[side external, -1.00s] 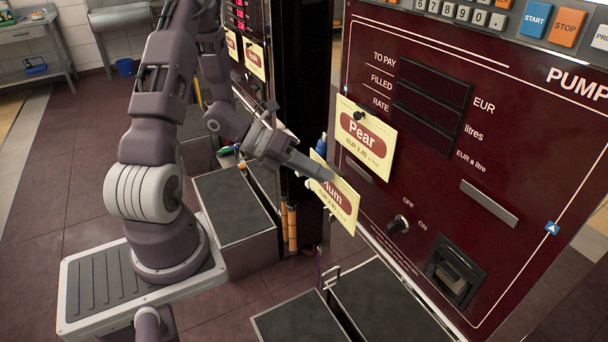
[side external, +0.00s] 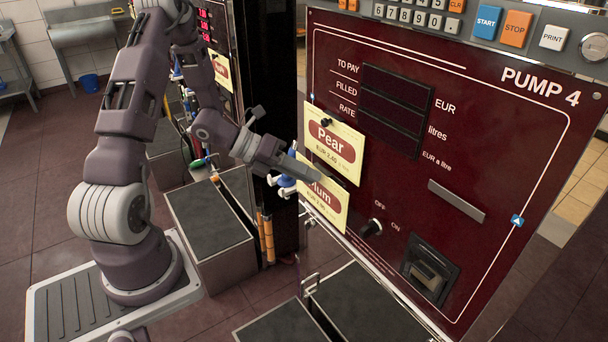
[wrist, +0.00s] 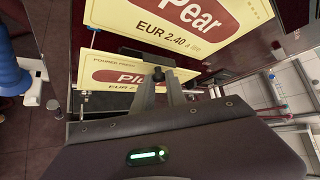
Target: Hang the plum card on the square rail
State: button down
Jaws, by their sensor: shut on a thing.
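The plum card (side external: 323,200) is pale yellow with a dark red label, its lettering partly covered by my gripper. My gripper (side external: 312,174) is shut on its upper edge and holds it tilted, low at the left side of the Pump 4 panel. In the wrist view the plum card (wrist: 110,77) is between the fingertips (wrist: 158,88), which hide part of its name. The Pear card (side external: 333,145) hangs on the panel just above it. I cannot tell for sure which part is the square rail.
The dark red Pump 4 panel (side external: 475,120) carries a silver bar (side external: 456,200), an off/on knob (side external: 372,228) and a black slot unit (side external: 428,272). A blue-and-white nozzle (side external: 285,185) is close to the left of the plum card. Grey-topped boxes (side external: 207,212) stand below.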

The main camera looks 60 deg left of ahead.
aim_at(318, 192)
jog(key=shift+w, duration=1.25)
jog(key=shift+f, duration=0.75)
dwell(0.3)
jog(key=c, duration=1.3)
grip_release()
jog(key=shift+s, duration=0.1)
